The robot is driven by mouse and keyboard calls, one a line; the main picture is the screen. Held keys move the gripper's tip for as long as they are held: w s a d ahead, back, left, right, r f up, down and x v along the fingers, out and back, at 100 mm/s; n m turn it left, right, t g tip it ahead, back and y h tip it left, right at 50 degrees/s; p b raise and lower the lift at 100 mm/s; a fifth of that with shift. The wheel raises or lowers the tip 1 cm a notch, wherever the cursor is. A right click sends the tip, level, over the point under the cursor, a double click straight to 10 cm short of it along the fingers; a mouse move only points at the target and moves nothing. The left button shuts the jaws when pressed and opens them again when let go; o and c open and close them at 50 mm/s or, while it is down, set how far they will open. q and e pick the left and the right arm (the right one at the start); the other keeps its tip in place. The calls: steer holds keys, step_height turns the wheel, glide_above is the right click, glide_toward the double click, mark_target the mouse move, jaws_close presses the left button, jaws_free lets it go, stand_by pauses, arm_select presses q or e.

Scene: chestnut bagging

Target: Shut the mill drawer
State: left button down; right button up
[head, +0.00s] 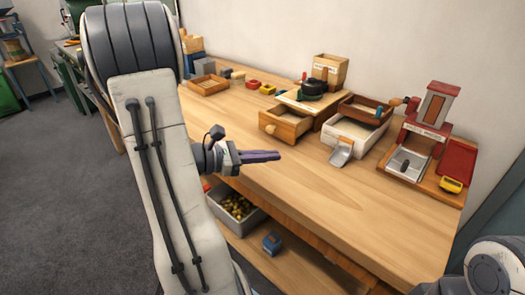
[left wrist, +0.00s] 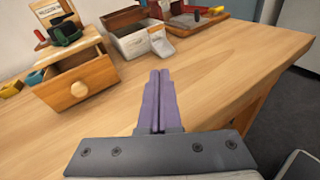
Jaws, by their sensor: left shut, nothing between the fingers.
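The mill (head: 318,104) is a low wooden box with a dark round piece on top, standing at the middle back of the bench. Its drawer (head: 292,117) is pulled out toward the bench's front edge, and I see into its open top. The drawer has a round pale knob (head: 270,129). In the left wrist view the drawer front (left wrist: 98,78) and its knob (left wrist: 79,89) face me at the upper left. My left gripper (head: 279,155) is shut and empty, with purple fingers, in front of the drawer and apart from it. My right gripper is out of view.
Right of the mill are a pale tray (head: 354,134) with a metal scoop (head: 341,152) before it, and a red-topped press (head: 432,117). A wooden tray (head: 208,84) stands at the left. A bin of chestnuts (head: 238,208) sits below. The bench's front middle is clear.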

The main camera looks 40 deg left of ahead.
mark_target(268, 130)
arm_select(q)
steer(key=s+a+f+n+t+y+b, duration=0.1)
steer(key=s+a+n+t+y, duration=0.15)
steer(key=a, duration=0.35)
steer(key=s+a+f+n+t+y+b, duration=0.1)
steer(key=a+f+n+t+y, duration=0.1)
steer(key=a+n+y, duration=0.3)
steer(key=shift+m+g+h, duration=0.25)
steer(key=shift+m+h, duration=0.3)
steer(key=shift+h, duration=0.1)
steer(key=w, duration=1.3)
steer(key=shift+w+d, duration=0.25)
steer(key=shift+d, duration=0.05)
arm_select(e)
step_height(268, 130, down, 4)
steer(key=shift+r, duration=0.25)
arm_select(q)
steer(key=shift+a, duration=0.1)
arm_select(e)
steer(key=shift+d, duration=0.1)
